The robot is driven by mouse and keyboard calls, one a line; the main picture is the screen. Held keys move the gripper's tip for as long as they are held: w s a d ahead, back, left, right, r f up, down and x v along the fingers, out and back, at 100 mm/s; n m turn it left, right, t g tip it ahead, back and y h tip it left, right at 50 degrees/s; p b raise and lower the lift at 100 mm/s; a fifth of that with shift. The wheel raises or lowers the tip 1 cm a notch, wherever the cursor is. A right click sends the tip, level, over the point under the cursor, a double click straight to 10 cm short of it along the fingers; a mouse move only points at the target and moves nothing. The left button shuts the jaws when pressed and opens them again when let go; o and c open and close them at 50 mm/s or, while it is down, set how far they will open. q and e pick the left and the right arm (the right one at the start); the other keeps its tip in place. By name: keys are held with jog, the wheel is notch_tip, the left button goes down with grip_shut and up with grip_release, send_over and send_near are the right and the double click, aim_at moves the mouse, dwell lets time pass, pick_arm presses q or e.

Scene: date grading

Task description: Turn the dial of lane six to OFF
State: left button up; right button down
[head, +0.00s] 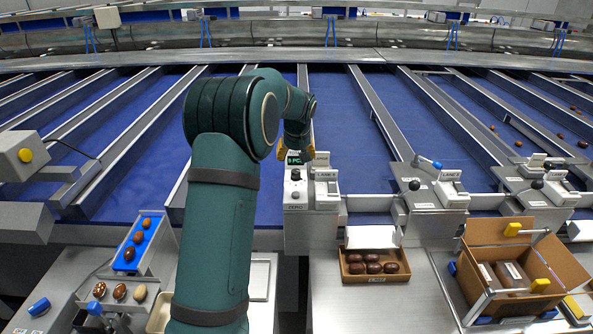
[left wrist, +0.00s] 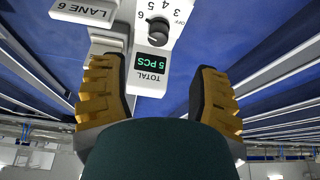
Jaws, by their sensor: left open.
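The lane six box (head: 311,222) stands in the middle of the head view. Its dark round dial (head: 296,175) sits on a white panel, just nearer to me than the green display. In the left wrist view the dial (left wrist: 158,30) shows upside down, with numbers and OFF printed around it. I cannot tell which mark it points to. The display (left wrist: 150,64) reads 5 PCS, and a LANE 6 label (left wrist: 88,10) is beside it. My left gripper (left wrist: 160,88) is open and empty, its yellow-backed fingers either side of the display. The dial is beyond the fingertips, apparently untouched. My right gripper is not in view.
A tray of dates (head: 375,278) stands in front right of the box. A cardboard carton (head: 565,262) is farther right. A blue sample strip (head: 150,222) holds dates at left. Lane 5's box (head: 451,192) stands to the right. Blue lanes with metal dividers run behind.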

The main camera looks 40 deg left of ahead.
aim_at(296, 171)
pick_arm(q)
jog(key=x, duration=0.9)
jog(key=shift+w+f, duration=0.3)
jog(key=shift+f, duration=0.05)
grip_shut()
